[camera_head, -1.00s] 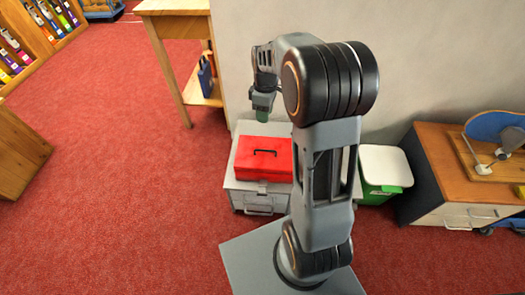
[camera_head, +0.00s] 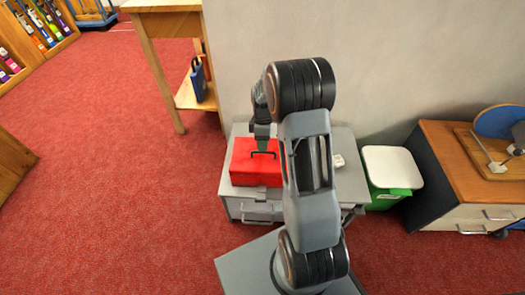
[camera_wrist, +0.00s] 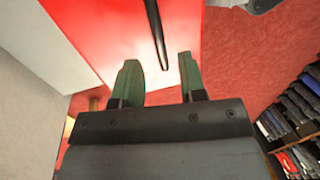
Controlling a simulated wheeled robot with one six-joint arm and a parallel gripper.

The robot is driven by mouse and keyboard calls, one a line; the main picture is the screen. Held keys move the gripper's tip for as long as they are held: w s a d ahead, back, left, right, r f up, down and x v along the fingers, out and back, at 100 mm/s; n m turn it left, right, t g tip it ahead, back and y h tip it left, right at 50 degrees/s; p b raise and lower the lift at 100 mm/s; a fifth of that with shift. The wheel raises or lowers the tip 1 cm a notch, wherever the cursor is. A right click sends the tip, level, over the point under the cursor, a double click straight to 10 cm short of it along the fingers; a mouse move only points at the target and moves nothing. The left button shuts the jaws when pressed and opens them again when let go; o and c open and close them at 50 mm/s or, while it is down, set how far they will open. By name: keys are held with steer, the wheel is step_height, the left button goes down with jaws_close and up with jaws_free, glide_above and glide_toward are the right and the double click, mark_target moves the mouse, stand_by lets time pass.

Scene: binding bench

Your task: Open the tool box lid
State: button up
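The red tool box (camera_head: 246,169) sits on a grey drawer cabinet, its lid shut and a dark handle (camera_head: 264,154) on top. In the wrist view the red lid (camera_wrist: 110,35) fills the upper middle, and the dark handle (camera_wrist: 157,30) runs down toward the space between my fingers. My gripper (camera_wrist: 160,80) has its two green fingers apart, one on each side of the handle's line, with nothing held between them. In the head view my gripper is above the box near the handle, and its fingertips are hard to make out. My arm hides the box's right side.
The grey cabinet (camera_head: 240,207) stands against a pale wall. A green bin with a white lid (camera_head: 391,167) and a wooden-topped cabinet (camera_head: 450,150) stand to its right. A wooden table (camera_head: 152,60) is at the back left. Red carpet is open on the left.

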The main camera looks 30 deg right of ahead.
mark_target(264, 153)
steer(key=shift+s+a+f+b, duration=0.1)
steer(key=shift+s+f+b, duration=0.1)
steer(key=shift+f, duration=0.55)
steer(key=shift+s+a+f+b, duration=0.1)
steer(key=shift+f+b, duration=0.1)
steer(key=shift+f, duration=0.55)
jaws_close()
